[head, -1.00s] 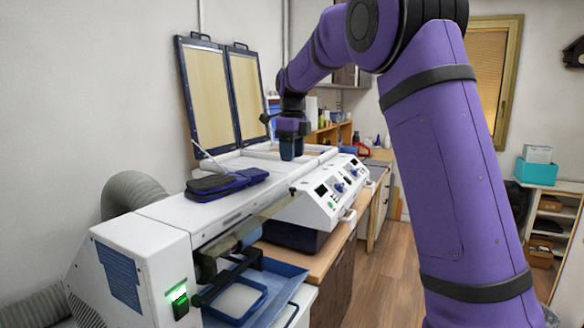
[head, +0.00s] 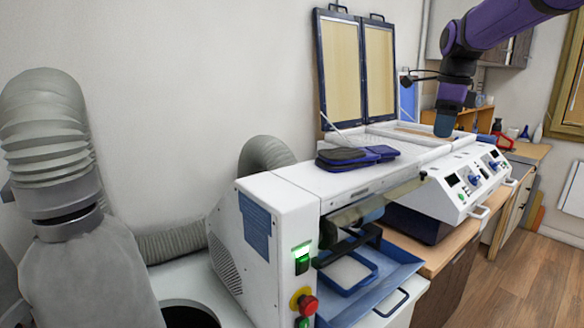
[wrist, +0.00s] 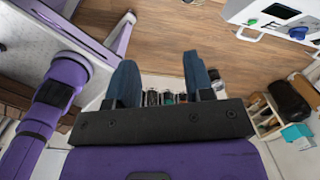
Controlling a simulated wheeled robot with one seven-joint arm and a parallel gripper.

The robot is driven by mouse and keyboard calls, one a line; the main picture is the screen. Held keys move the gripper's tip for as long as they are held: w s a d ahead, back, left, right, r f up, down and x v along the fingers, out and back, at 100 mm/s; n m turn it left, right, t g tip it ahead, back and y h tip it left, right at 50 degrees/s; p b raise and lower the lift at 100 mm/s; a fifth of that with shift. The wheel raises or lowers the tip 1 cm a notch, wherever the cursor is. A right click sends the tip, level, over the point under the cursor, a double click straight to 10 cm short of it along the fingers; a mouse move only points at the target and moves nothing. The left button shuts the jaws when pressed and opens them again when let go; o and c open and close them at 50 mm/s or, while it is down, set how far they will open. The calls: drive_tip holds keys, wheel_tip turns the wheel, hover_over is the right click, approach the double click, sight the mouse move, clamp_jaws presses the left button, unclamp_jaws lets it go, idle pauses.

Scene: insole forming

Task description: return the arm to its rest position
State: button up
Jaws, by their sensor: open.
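My purple arm (head: 500,22) reaches in from the top right in the head view. My gripper (head: 444,124) hangs with its blue fingers pointing down, in front of or over the white forming machine (head: 462,188); the exact gap cannot be told. In the wrist view my gripper (wrist: 157,75) has its two blue fingers spread apart with nothing between them. Beyond them are the wooden floor and some small items on a shelf.
The machine's two framed lids (head: 357,68) stand open against the wall. Dark blue pads (head: 350,158) lie on the white housing (head: 265,225). A blue tray (head: 375,285) sits below. A grey hose (head: 45,120) rises at left. Wooden floor (head: 520,285) is clear at right.

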drive_tip(key=s+a+f+n+t, duration=0.1)
drive_tip(key=s+f+n, duration=0.1)
drive_tip(key=s+n, duration=0.6)
drive_tip(key=s+a+f+n+t, duration=0.2)
drive_tip(key=s+n, duration=0.6)
drive_tip(key=s, duration=0.5)
drive_tip(key=s+a+f+n+t, duration=0.1)
drive_tip(key=s+a+f+n, duration=0.1)
drive_tip(key=s+n, duration=0.6)
drive_tip(key=s, duration=0.3)
drive_tip(key=shift+s+a+f, duration=0.15)
drive_tip(key=shift+s+f, duration=0.15)
drive_tip(key=shift+f, duration=0.05)
